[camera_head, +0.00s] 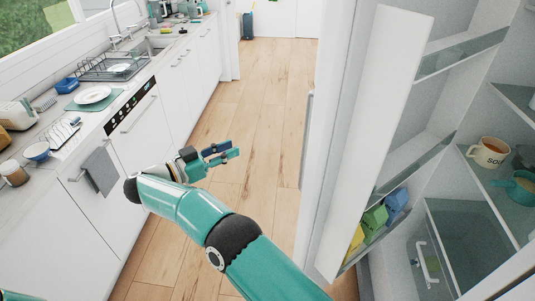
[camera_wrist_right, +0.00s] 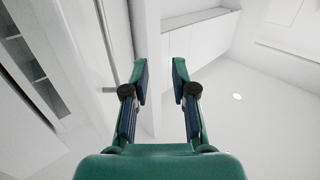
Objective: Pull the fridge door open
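The fridge door (camera_head: 372,110) stands swung wide open on the right of the head view, with its inner shelves toward me. A thin upright handle (camera_head: 307,130) shows on the door's outer side. My right gripper (camera_head: 233,152) is to the left of the door, over the floor, apart from the handle and touching nothing. In the right wrist view its two fingers (camera_wrist_right: 161,80) are spread with nothing between them. My left gripper is not in view.
The open fridge interior (camera_head: 475,215) holds a soup mug (camera_head: 488,152) and a teal pan (camera_head: 516,187). Small cartons (camera_head: 374,220) stand in the door's low rack. The counter (camera_head: 60,110) with dishes runs along the left. The wooden floor (camera_head: 265,95) between is clear.

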